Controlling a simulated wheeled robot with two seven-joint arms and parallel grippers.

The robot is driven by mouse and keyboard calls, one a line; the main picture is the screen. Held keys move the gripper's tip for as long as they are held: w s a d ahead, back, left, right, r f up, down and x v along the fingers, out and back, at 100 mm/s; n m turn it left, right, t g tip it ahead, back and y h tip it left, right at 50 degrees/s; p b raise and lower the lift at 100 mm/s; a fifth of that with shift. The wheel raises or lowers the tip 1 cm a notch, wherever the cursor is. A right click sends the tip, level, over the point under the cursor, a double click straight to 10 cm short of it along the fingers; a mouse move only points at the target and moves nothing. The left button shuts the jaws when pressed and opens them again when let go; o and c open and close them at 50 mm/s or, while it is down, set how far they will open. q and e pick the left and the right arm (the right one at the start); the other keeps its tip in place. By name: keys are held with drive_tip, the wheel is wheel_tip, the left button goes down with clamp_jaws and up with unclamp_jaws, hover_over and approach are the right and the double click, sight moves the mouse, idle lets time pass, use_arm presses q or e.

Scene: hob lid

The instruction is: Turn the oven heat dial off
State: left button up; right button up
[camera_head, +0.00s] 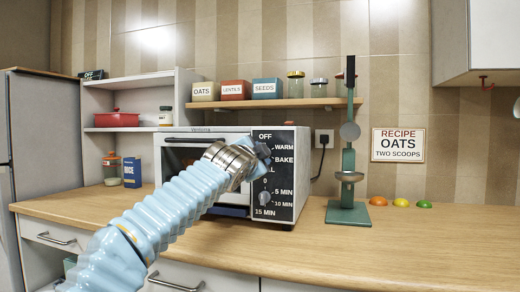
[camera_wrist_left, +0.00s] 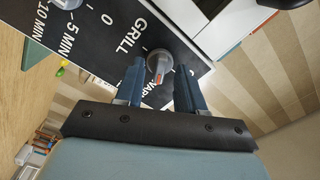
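The white toaster oven (camera_head: 295,215) stands on the counter with a black control panel (camera_head: 287,140) marked OFF, WARM, BAKE and minute settings. The heat dial (camera_wrist_left: 160,65), a grey round knob with an orange mark, shows in the left wrist view between the fingertips of my left gripper (camera_wrist_left: 161,82). The fingers are apart, one on each side of the dial; I cannot tell whether they touch it. In the head view my left gripper (camera_head: 262,153) is at the upper panel and hides the dial. The dial's exact setting is unclear. My right gripper is out of view.
The lower minute dial (camera_head: 265,197) is on the same panel. A green stand with a pan (camera_head: 347,185) is right of the oven. A shelf (camera_head: 270,103) with tins and jars hangs above. The counter in front (camera_head: 330,250) is clear.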

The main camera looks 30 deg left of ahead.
use_arm(q)
drive_tip(key=shift+w, duration=0.25)
clamp_jaws()
idle(0.3)
drive_tip(key=shift+n+b, duration=2.55)
drive_tip(key=shift+n, duration=3.35)
